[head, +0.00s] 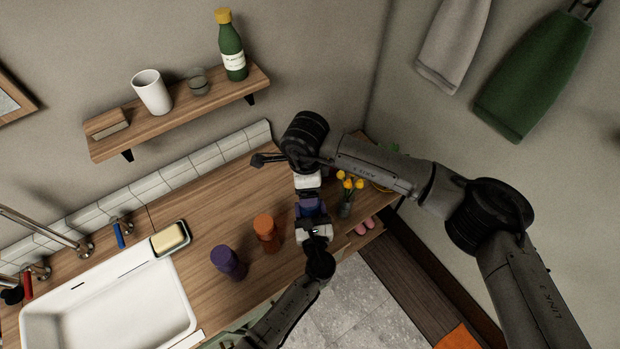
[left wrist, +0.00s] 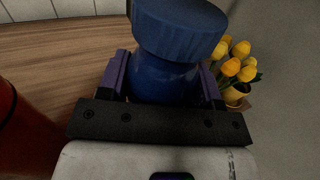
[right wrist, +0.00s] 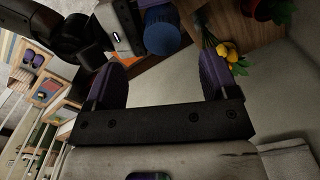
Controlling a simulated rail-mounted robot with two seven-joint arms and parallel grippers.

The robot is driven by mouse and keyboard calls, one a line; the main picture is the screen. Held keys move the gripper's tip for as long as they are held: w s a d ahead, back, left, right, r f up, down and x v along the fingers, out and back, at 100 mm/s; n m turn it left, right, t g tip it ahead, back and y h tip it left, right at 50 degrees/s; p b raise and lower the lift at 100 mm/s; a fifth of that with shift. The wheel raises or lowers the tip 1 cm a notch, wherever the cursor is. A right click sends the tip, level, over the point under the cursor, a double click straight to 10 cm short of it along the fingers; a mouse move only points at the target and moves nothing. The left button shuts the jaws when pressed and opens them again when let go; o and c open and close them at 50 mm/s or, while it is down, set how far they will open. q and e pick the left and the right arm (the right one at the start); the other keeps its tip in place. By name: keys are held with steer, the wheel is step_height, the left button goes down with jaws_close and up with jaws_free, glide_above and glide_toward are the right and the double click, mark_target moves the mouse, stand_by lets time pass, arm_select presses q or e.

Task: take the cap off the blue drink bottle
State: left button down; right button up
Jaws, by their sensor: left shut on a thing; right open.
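The blue drink bottle (left wrist: 165,82) stands between the fingers of my left gripper (left wrist: 165,85), which is shut on its body below the cap. The ridged blue cap (left wrist: 180,28) sits on top of the bottle. In the right wrist view the cap (right wrist: 162,28) shows beyond and between the spread fingers of my right gripper (right wrist: 158,75). The right gripper is open and empty, apart from the cap. In the head view both grippers meet over the right end of the counter, and they hide most of the bottle.
An orange bottle (head: 266,232) and a purple bottle (head: 228,262) stand on the wooden counter (head: 205,205) left of the grippers. A vase of yellow tulips (head: 348,186) stands close on the right. A sink (head: 105,310) and soap dish (head: 170,239) lie further left.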

mark_target(310, 213)
steer(key=m, duration=0.6)
steer(key=shift+d+r, duration=0.15)
steer(key=shift+r, duration=0.1)
steer(key=m, duration=0.6)
steer(key=shift+w+d+r, duration=0.15)
steer(key=shift+d, duration=0.15)
steer(key=shift+m, duration=0.3)
steer(key=shift+f, duration=3.95)
steer(key=shift+c, duration=0.3)
steer(key=c, duration=0.9)
steer(key=shift+d, duration=0.1)
steer(key=shift+r, duration=0.25)
